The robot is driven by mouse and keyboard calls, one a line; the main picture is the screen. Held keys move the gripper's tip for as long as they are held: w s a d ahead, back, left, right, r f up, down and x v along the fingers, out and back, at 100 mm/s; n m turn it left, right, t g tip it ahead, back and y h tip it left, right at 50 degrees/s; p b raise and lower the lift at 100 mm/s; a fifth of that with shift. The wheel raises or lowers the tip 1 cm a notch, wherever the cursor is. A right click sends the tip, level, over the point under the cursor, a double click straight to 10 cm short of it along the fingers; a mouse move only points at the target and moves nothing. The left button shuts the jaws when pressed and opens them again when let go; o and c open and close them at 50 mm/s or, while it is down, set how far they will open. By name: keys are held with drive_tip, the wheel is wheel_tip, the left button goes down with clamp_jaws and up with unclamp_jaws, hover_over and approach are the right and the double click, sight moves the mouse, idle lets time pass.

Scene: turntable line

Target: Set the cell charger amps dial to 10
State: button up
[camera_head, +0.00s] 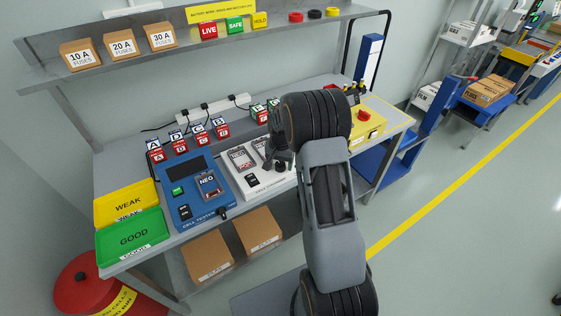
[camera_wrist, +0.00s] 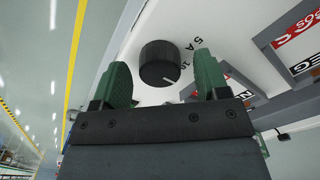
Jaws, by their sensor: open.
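The cell charger (camera_head: 256,187) is a white box on the bench, left of my arm in the head view. Its amps dial (camera_wrist: 159,62) is a round black knob in the wrist view, with "5 A" and "10" printed on the white panel to its right. A short pale mark shows near the knob's lower edge; I cannot tell its exact setting. My gripper (camera_wrist: 161,77) is open, with one green finger on each side of the dial and a visible gap to each. In the head view, my gripper (camera_head: 281,162) is over the charger and the dial is hidden.
A blue cell tester (camera_head: 205,213) stands left of the charger, with yellow WEAK (camera_head: 125,202) and green GOOD (camera_head: 134,236) trays beyond it. A yellow box with a red button (camera_head: 364,115) is at right. Small lettered blocks (camera_head: 196,136) and a shelf (camera_head: 200,47) are behind.

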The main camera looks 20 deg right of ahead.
sight(281, 175)
wheel_tip(281, 175, up, 14)
drive_tip(key=b, duration=0.1)
idle(0.5)
drive_tip(key=shift+f, duration=0.1)
drive_tip(key=s+a+r+n+t, duration=0.2)
drive_tip(key=s+a, duration=0.3)
drive_tip(key=s, duration=0.6)
drive_tip(key=s+a+r+n+t, duration=0.2)
drive_tip(key=s+a+n, duration=0.3)
drive_tip(key=s, duration=0.6)
drive_tip(key=shift+s+a+r+n, duration=0.15)
drive_tip(key=shift+a+r+n, duration=0.1)
drive_tip(key=shift+n, duration=0.05)
